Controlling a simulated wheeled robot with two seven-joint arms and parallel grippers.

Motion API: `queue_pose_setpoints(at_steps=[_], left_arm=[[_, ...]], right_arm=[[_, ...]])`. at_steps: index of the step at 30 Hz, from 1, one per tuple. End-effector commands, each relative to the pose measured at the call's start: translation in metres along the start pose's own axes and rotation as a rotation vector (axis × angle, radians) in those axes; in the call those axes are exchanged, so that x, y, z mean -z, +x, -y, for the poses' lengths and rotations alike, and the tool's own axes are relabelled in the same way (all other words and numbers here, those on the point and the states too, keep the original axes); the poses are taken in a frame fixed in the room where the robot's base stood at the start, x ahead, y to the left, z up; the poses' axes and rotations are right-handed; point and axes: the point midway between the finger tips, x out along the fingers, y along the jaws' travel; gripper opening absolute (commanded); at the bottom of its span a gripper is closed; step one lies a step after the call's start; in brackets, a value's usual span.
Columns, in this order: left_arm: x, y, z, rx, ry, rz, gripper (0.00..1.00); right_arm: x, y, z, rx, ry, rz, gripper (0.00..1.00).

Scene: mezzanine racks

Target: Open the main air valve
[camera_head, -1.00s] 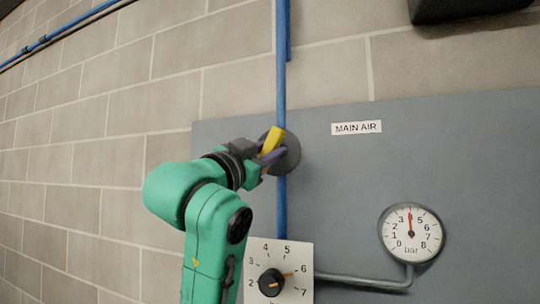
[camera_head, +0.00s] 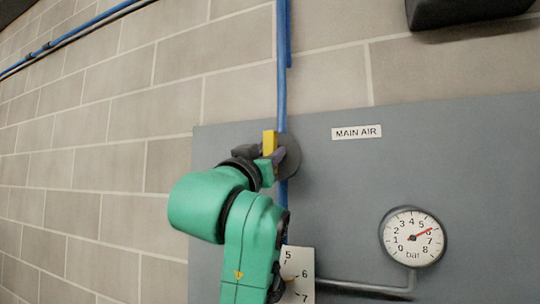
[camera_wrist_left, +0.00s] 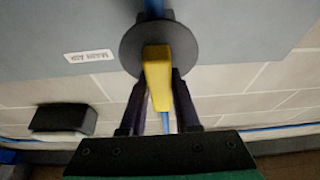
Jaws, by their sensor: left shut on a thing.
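The main air valve has a yellow handle (camera_head: 269,141) on a dark round disc (camera_head: 293,158), set on the vertical blue pipe (camera_head: 281,85). The handle stands about upright, roughly in line with the pipe. My left gripper (camera_head: 273,156) is shut on the handle and partly covers the disc. In the left wrist view the yellow handle (camera_wrist_left: 157,72) sits between the two dark fingers, in front of the disc (camera_wrist_left: 128,48). The pressure gauge (camera_head: 412,250) has its red needle near 6 bar. My right gripper is not in view.
A "MAIN AIR" label (camera_head: 356,132) is on the grey panel (camera_head: 345,190). A numbered dial plate (camera_head: 303,262) below the valve is mostly hidden by my left arm. A thin pipe (camera_head: 360,287) runs to the gauge. A dark box (camera_head: 465,10) hangs at the top right.

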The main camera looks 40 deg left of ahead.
Motion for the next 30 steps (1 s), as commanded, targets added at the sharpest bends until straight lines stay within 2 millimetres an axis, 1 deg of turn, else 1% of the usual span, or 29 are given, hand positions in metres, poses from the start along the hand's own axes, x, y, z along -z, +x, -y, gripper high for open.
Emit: queue_pose_setpoints(at_steps=[1,7,8,9,10,19,22,23,26,30], left_arm=[[-0.003,0.0,0.0,0.0,-0.001,0.007,0.0],[-0.002,0.0,0.0,0.0,-0.001,0.007,0.0],[-0.002,0.0,0.0,0.0,-0.001,0.007,0.38],[-0.002,0.0,0.0,0.0,-0.001,0.007,0.53],[-0.002,0.0,0.0,0.0,0.0,0.006,0.6],[-0.001,-0.001,0.0,0.0,0.0,0.001,0.6],[-0.001,-0.01,0.0,-0.001,-0.001,-0.002,0.6],[-0.002,-0.015,0.0,-0.001,-0.001,-0.003,0.6],[-0.004,-0.039,0.0,-0.001,-0.001,-0.005,0.6],[-0.004,-0.083,0.0,-0.002,-0.001,-0.007,0.6]], right_arm=[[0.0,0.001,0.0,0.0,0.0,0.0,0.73],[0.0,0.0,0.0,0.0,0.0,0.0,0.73],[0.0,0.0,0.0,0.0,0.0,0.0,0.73],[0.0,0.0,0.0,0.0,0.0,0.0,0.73],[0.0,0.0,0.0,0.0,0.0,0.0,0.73],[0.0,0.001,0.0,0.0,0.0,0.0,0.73],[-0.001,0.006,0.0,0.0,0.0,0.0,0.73],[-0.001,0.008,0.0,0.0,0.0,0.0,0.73],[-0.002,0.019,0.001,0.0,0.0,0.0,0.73],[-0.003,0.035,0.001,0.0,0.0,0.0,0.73]])
